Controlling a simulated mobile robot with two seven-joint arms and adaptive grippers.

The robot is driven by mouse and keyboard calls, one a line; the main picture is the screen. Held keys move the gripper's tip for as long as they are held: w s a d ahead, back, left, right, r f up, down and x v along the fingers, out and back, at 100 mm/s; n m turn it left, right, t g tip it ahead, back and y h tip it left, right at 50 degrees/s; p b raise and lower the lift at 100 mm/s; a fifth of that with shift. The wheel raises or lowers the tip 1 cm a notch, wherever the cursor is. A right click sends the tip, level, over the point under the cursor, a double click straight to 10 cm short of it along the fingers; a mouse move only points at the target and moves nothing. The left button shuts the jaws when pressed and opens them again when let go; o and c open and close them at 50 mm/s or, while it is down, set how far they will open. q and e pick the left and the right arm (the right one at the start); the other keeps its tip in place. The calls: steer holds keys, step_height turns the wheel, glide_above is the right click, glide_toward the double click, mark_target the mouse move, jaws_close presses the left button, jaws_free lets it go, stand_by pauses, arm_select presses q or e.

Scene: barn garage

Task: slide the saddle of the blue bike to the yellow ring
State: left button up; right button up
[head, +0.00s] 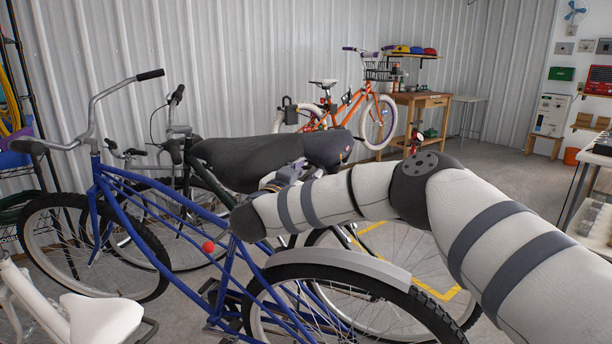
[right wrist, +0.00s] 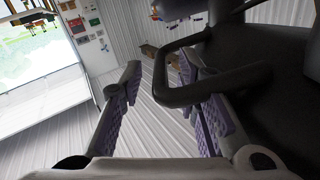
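The blue bike (head: 135,210) stands at the left and centre of the head view. Its black saddle (head: 240,160) sits above the rear wheel, nose to the left. My right arm crosses in front of the seat post, hiding most of it. My right gripper (right wrist: 160,66) is beneath the saddle, fingers apart. In the right wrist view, the saddle's dark underside (right wrist: 285,110) fills the right, and a dark looped rail (right wrist: 228,84) crosses by the right-hand finger. I see no grip on it. I cannot make out the yellow ring. My left gripper is out of view.
A dark green bike (head: 205,180) stands close behind the blue one. A white saddle (head: 100,318) is at the lower left. An orange bike (head: 365,95) and a wooden workbench (head: 420,101) stand at the back. Open floor lies to the right.

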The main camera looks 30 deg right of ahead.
mark_target(260, 173)
steer(key=shift+f, duration=0.1)
steer(key=shift+s+a, duration=0.2)
steer(key=shift+a, duration=0.15)
steer(key=v, duration=1.1)
steer(key=shift+s+a, duration=0.1)
